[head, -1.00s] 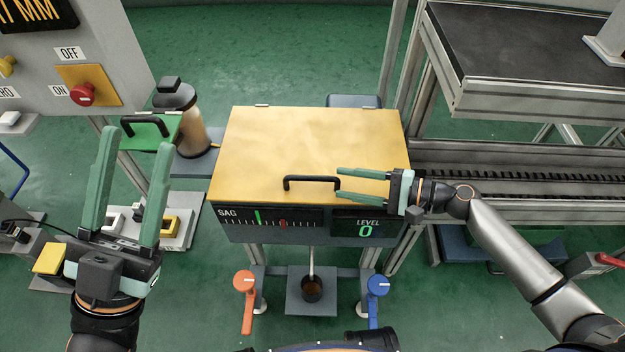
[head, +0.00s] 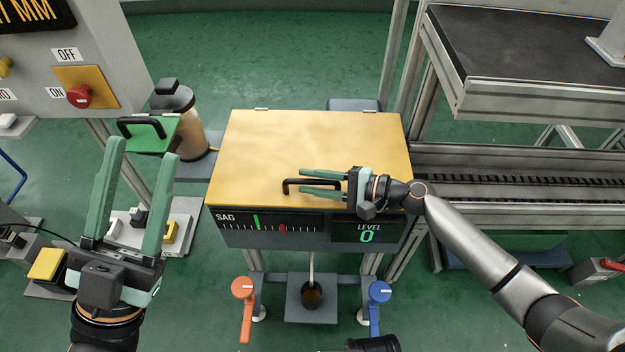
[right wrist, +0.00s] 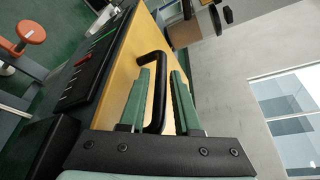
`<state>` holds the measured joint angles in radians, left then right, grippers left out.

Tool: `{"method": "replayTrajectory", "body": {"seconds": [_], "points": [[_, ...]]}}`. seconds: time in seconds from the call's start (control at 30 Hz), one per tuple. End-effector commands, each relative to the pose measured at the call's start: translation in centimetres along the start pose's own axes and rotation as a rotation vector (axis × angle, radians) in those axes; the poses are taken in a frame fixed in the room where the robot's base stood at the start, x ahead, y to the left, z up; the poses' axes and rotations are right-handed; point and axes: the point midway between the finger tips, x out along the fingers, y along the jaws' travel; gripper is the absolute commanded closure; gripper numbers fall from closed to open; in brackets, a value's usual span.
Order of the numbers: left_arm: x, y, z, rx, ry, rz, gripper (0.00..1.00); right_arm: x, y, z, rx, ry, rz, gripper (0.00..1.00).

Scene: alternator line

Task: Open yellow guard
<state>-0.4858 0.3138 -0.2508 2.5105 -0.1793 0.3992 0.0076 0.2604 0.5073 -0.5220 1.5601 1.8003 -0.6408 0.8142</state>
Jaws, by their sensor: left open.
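The yellow guard (head: 300,140) is a flat lid lying shut on top of the dark box, with hinges at its far edge. Its black handle (head: 287,184) is near the front edge and also shows in the right wrist view (right wrist: 158,95). My right gripper (head: 303,182) is open at the handle, one finger on each side of the bar. In the right wrist view the bar stands between the fingers with a gap beside it. My left gripper (head: 145,150) is open and empty at the left, away from the guard.
The box front has a SAG scale (head: 270,223) and a LEVEL display (head: 367,232) reading 0. An orange lever (head: 244,305) and a blue lever (head: 377,300) stand below. A green lid with a handle (head: 150,135) is behind my left gripper. A conveyor (head: 520,170) runs at the right.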

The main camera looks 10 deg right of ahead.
Motion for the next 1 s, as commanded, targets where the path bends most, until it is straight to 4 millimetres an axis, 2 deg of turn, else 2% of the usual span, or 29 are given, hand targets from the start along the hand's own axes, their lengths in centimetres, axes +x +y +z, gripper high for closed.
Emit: {"method": "replayTrajectory", "body": {"seconds": [0.03,0.27,1.0], "points": [[0.0,0.0,0.0,0.0,0.0,0.0,0.5,-0.01,0.01,0.0,0.0,0.0,0.0,0.75],[0.0,0.01,0.01,-0.001,0.0,-0.001,0.5,-0.03,0.01,-0.01,0.0,0.0,0.0,1.0],[0.01,-0.03,0.01,-0.002,0.0,-0.004,0.5,-0.05,0.03,-0.02,0.0,0.0,0.001,1.0]]}}
